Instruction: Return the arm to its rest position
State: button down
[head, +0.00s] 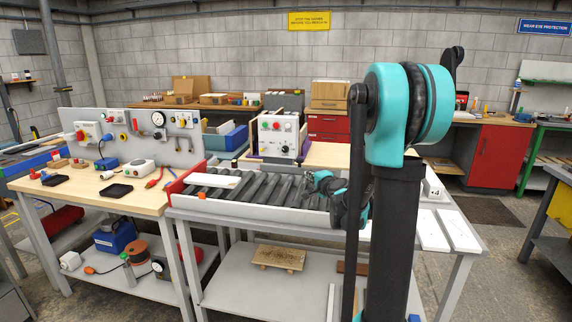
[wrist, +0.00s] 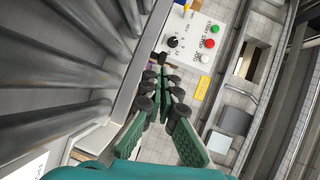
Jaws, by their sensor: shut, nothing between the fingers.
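My gripper (wrist: 168,84) is shut and empty in the wrist view, its green fingers with black pads together at the tips. In the head view my gripper (head: 313,180) shows small in teal and black over the right part of the roller conveyor (head: 250,207); my upright arm in front hides part of the space beside it. A flat white board (head: 213,180) lies on the left part of the rollers, well apart from my gripper. The rollers (wrist: 52,75) run along the left of the wrist view.
A control box (head: 279,136) with knobs stands behind the conveyor; its panel (wrist: 190,42) is ahead of my fingertips in the wrist view. White panels (head: 432,231) lie right of my arm. A workbench (head: 92,191) with tools stands left.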

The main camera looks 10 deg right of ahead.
jog(key=s+a+f+n+g, duration=0.2)
jog(key=s+f+n+g, duration=0.3)
jog(key=s, duration=0.8)
jog(key=s+a+f+n+g, duration=0.3)
jog(key=s+f+n, duration=0.35)
jog(key=s, duration=0.65)
jog(key=s+d+f+n+g+h, duration=0.1)
jog(key=s+d+f, duration=0.1)
jog(key=s, duration=0.4)
jog(key=s+d+f+n+g+h, duration=0.1)
jog(key=s+d+f+g+h, duration=0.1)
jog(key=s, duration=0.4)
notch_tip(320, 180, down, 2)
jog(key=shift+s+d+f+n+h, duration=0.25)
jog(key=shift+d+n+h, duration=0.1)
jog(key=shift+d, duration=0.2)
